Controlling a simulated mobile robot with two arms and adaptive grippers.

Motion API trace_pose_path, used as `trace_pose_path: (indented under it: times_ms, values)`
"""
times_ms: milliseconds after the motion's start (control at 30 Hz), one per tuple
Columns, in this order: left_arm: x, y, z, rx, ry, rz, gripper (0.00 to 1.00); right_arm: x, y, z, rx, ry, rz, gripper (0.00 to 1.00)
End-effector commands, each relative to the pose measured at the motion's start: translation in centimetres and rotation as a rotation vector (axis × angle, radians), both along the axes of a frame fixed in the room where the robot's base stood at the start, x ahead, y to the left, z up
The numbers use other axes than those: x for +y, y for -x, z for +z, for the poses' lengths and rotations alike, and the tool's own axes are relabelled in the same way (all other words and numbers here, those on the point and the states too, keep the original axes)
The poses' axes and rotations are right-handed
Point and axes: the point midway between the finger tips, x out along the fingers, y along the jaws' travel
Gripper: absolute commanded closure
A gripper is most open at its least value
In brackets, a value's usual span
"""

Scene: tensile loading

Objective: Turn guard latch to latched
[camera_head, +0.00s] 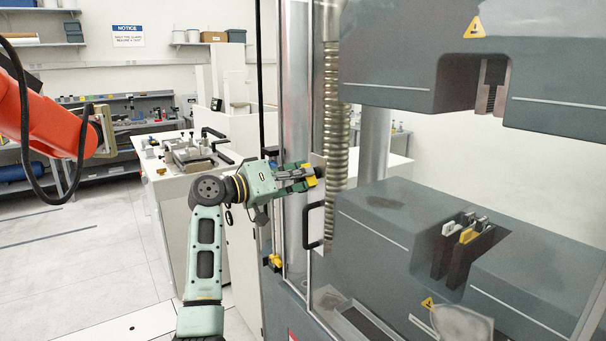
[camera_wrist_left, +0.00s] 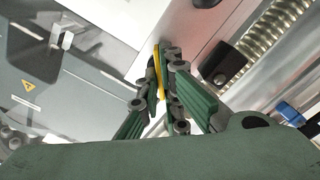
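The guard latch has a yellow lever (camera_wrist_left: 157,62) on a pale metal plate (camera_wrist_left: 195,40) at the edge of the clear guard door; in the head view the lever (camera_head: 309,174) shows as a yellow patch at the fingertips. My left gripper (camera_head: 308,172) reaches the plate from the left, and its fingers are close together around the lever. In the left wrist view the left gripper (camera_wrist_left: 163,85) has its green fingers on both sides of the thin yellow strip. They hide most of the lever. My right gripper is not in view.
A black door handle (camera_head: 313,225) is just below the gripper. The grey testing machine (camera_head: 385,215) with its lower grip jaws (camera_head: 462,245) is at the right. A bench (camera_head: 190,155) with parts stands behind. An orange robot arm (camera_head: 45,120) is at far left.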

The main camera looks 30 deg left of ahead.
Motion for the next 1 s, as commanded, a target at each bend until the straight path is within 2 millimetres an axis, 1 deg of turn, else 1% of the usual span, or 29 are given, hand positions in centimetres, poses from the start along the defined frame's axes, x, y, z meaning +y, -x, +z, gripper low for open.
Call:
trace_pose_path:
  times_ms: [600,800,1000]
  values:
    - [0.3,-0.1,0.1,0.217,0.531,0.004,1.00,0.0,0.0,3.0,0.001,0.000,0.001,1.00]
    - [0.3,-0.1,0.0,0.271,0.664,0.003,1.00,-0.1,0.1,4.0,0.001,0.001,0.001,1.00]
    - [0.4,-0.1,-0.2,0.309,0.753,0.004,1.00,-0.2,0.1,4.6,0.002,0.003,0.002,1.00]
